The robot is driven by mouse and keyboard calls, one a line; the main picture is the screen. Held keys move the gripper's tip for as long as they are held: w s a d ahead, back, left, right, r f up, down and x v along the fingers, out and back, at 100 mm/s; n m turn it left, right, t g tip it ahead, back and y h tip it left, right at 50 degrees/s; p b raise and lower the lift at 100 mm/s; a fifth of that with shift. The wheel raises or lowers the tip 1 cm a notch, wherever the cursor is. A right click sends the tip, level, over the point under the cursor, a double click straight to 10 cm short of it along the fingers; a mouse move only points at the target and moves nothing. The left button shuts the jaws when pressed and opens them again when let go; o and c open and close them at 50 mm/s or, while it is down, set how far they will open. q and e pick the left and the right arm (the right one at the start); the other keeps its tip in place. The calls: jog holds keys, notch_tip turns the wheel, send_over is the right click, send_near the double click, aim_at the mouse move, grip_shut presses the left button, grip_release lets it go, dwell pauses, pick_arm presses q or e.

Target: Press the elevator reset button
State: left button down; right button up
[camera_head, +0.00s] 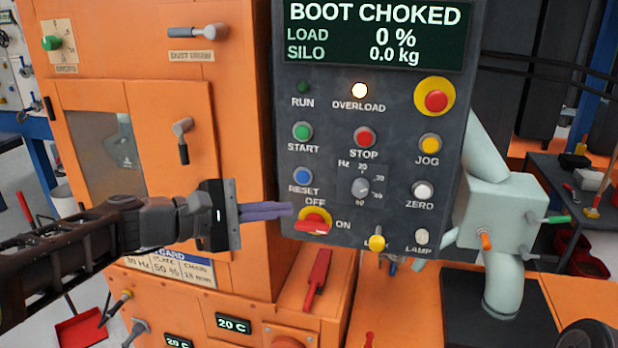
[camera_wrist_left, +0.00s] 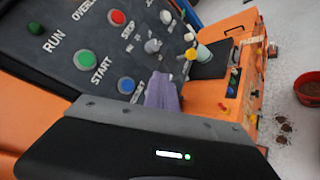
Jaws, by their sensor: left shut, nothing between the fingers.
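The blue RESET button (camera_head: 303,176) sits on the dark control panel (camera_head: 330,120), below the green START button (camera_head: 302,131). It also shows in the left wrist view (camera_wrist_left: 126,85). My left gripper (camera_head: 291,209) is shut and empty, its fingers pointing right, just below the RESET label and left of the red and yellow OFF/ON switch (camera_head: 313,221). In the left wrist view the fingertips (camera_wrist_left: 162,92) are to the right of the blue button. I cannot tell whether they touch the panel. My right gripper is not in view.
The panel display (camera_head: 375,35) reads BOOT CHOKED, load 0 %, and the OVERLOAD lamp (camera_head: 360,91) is lit. A red STOP button (camera_head: 364,137), a dial (camera_head: 361,188) and an emergency stop (camera_head: 436,101) are nearby. An orange cabinet (camera_head: 235,120) stands left of the panel.

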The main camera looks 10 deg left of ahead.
aim_at(303, 177)
pick_arm(q)
jog(key=shift+w+d+p, duration=0.15)
jog(key=shift+w+p, duration=0.55)
jog(key=shift+w, duration=1.5)
jog(key=shift+w+d+p, duration=0.1)
jog(key=shift+w+p, duration=0.6)
jog(key=shift+w, duration=1.45)
jog(key=shift+w, duration=0.1)
jog(key=shift+w, duration=0.3)
jog(key=shift+w, duration=0.4)
jog(key=shift+s+f, duration=0.1)
jog(key=shift+s, duration=0.1)
jog(key=shift+s+b, duration=0.4)
jog(key=shift+s, duration=0.2)
